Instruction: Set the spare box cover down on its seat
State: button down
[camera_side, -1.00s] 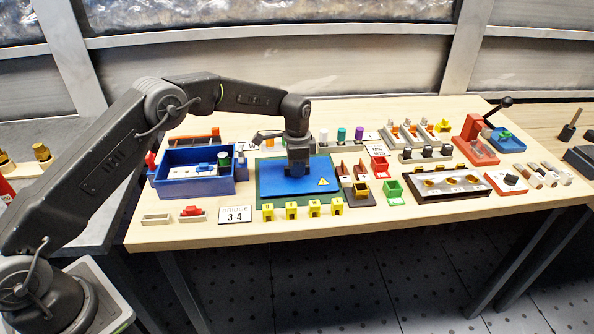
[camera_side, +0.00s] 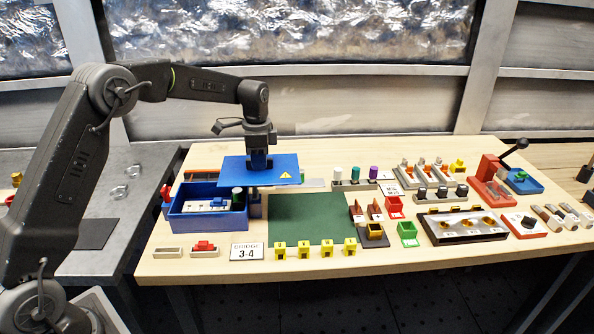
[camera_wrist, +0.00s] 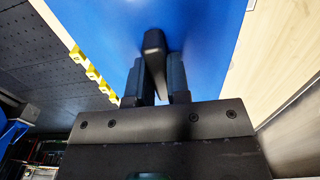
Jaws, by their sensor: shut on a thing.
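The blue box cover (camera_side: 232,174), a flat plate with a yellow warning triangle, is held level in the air by my gripper (camera_side: 259,164). In the wrist view the cover (camera_wrist: 205,35) fills the upper middle, and my gripper (camera_wrist: 157,85) is shut on its dark upright handle (camera_wrist: 154,45). The open blue box (camera_side: 207,223) stands at the left of the bench with a white part and a cylinder inside. The cover hangs clear of the bench, overlapping the box's back right corner in the picture. The green mat (camera_side: 305,215) lies bare, right of the box.
Several yellow clips (camera_side: 303,249) line the mat's front edge. A sign (camera_side: 246,252) and a red part (camera_side: 204,246) sit in front of the box. Coloured cylinders (camera_side: 355,174) stand behind the mat. Bins (camera_side: 408,232) and fixtures crowd its right side.

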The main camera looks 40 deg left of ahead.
jog(key=s+a+r, duration=0.1)
jog(key=s+a, duration=0.7)
jog(key=s, duration=0.2)
jog(key=shift+s+a, duration=0.2)
jog(key=shift+s, duration=0.2)
jog(key=shift+f, duration=2.9)
jog(key=shift+f, duration=0.8)
jog(key=c, duration=1)
grip_release()
